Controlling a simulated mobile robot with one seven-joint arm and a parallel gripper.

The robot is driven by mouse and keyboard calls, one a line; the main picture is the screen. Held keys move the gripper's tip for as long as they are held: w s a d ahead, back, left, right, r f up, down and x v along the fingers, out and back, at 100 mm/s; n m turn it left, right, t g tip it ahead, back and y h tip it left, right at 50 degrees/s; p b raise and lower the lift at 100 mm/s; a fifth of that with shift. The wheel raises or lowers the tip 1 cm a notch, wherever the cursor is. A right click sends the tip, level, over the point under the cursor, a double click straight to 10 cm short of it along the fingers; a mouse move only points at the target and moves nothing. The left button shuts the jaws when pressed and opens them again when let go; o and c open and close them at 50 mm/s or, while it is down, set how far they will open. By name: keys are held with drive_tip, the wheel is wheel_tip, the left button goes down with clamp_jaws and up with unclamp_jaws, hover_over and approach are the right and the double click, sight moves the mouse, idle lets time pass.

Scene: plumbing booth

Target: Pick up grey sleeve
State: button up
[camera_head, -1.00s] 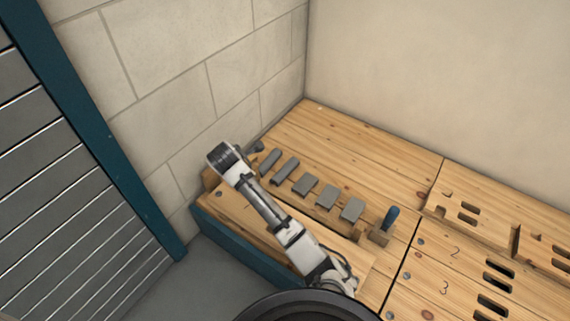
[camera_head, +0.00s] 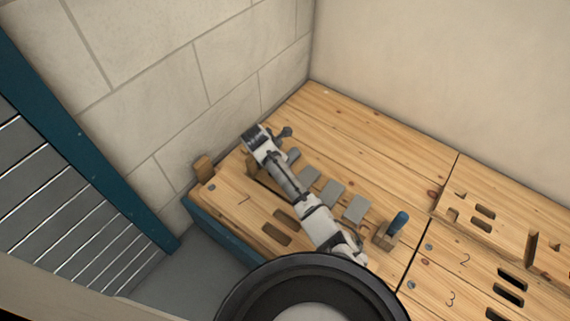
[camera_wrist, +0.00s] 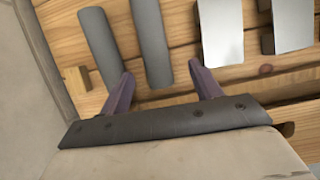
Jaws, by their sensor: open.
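Two long, rounded dark grey pieces, sleeve-like in shape, lie side by side on the wooden bench in the wrist view: a left one (camera_wrist: 100,45) and a right one (camera_wrist: 151,40). I cannot tell which is the task's grey sleeve. My gripper (camera_wrist: 161,72) is open and empty. Its left finger shows near the lower ends of both pieces, and the right piece's lower end appears between the fingers. The height gap is unclear. In the head view my gripper (camera_head: 254,140) is at the bench's left end, and my arm hides much of these pieces.
Flat grey plates (camera_head: 331,192) lie in a row to the right. A blue-handled item (camera_head: 398,223) stands in a wooden block beyond them. A dark item (camera_head: 284,132) is close by my gripper. The block wall (camera_head: 170,90) borders the bench's left. The rear boards (camera_head: 370,130) are clear.

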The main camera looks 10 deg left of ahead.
drive_tip(key=x, duration=0.2)
drive_tip(key=b+x, duration=0.2)
drive_tip(key=x, duration=0.1)
drive_tip(key=shift+w+a+f, duration=0.2)
drive_tip(key=shift+w+f, duration=0.1)
drive_tip(key=shift+w, duration=0.1)
drive_tip(key=c, duration=0.8)
